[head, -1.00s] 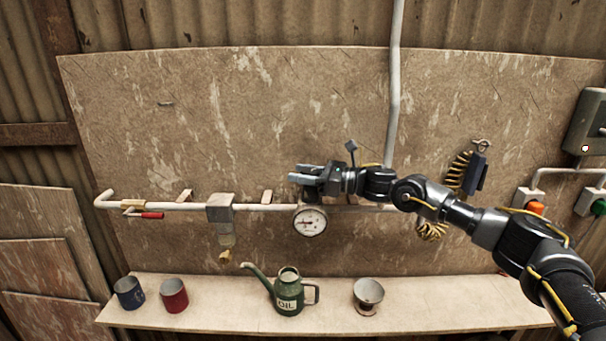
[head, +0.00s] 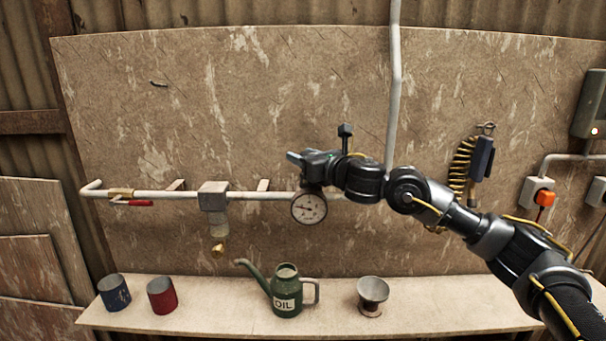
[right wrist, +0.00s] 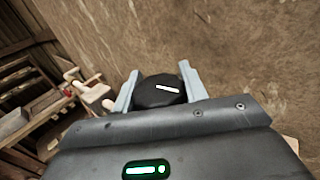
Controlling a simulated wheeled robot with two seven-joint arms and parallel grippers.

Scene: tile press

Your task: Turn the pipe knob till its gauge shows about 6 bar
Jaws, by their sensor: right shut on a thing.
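The round white gauge (head: 309,207) hangs on the pipe (head: 150,195). It has a dark needle pointing to the left side of the dial; its numbers are too small to read. My right gripper (head: 296,158) is in front of the pipe, just above the gauge, and hides the knob in the head view. In the right wrist view, the black round knob (right wrist: 160,92) with a white mark sits between the two grey fingers, and my right gripper (right wrist: 159,88) is shut on it. My left gripper is not in view.
A filter unit (head: 213,196) and a red-handled valve (head: 140,203) sit on the pipe to the left.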

